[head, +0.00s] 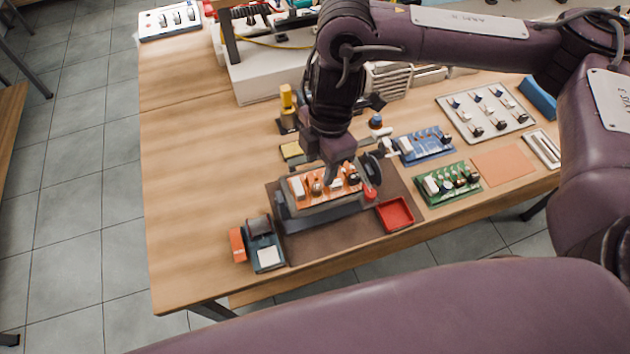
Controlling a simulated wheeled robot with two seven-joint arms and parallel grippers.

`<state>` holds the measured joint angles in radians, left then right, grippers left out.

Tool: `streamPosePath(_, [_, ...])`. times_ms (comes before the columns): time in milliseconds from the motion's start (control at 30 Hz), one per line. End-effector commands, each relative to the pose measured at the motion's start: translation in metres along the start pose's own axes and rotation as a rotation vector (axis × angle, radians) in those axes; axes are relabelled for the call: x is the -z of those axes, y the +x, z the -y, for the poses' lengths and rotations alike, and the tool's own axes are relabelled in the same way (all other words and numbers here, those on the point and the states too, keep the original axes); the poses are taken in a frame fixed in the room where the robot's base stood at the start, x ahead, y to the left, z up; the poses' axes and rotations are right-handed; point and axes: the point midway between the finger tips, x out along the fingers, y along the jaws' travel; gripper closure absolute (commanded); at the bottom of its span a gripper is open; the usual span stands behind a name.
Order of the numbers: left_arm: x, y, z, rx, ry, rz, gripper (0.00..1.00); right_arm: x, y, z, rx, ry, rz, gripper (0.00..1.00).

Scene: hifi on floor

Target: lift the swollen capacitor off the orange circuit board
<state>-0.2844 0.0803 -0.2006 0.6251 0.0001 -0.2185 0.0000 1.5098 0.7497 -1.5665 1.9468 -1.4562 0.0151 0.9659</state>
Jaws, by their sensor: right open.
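The orange circuit board (300,192) sits in a grey holder (312,214) on a dark brown mat (300,247). Several small parts stand on the board, including a white block and dark round ones. I cannot tell which of them is the swollen capacitor. My right gripper (332,178) points down over the board's right half, among its parts. It is open, and its fingertips are small and partly lost against the parts. I cannot tell whether it touches any of them. My left gripper is not in view.
A red tray (395,214) lies right of the holder. Green (447,184) and blue (425,144) boards stand further right. A dark device with a white pad (268,257) is at the mat's front left. A parts panel (485,110) lies at the back right. The table's left side is clear.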

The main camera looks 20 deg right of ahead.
Motion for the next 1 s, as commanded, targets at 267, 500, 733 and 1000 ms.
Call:
streamPosePath(267, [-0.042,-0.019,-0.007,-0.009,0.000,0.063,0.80,0.002,0.032,0.007,0.002,-0.001,0.000,0.55])
streamPosePath(500, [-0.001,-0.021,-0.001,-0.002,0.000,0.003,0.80,0.002,0.058,0.006,-0.002,-0.001,-0.001,0.55])
streamPosePath(733, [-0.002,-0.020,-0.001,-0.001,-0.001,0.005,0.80,0.002,0.059,0.006,-0.003,-0.002,-0.002,0.57])
streamPosePath(1000, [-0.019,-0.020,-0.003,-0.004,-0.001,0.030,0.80,0.002,0.059,0.006,-0.003,-0.002,-0.002,0.93])
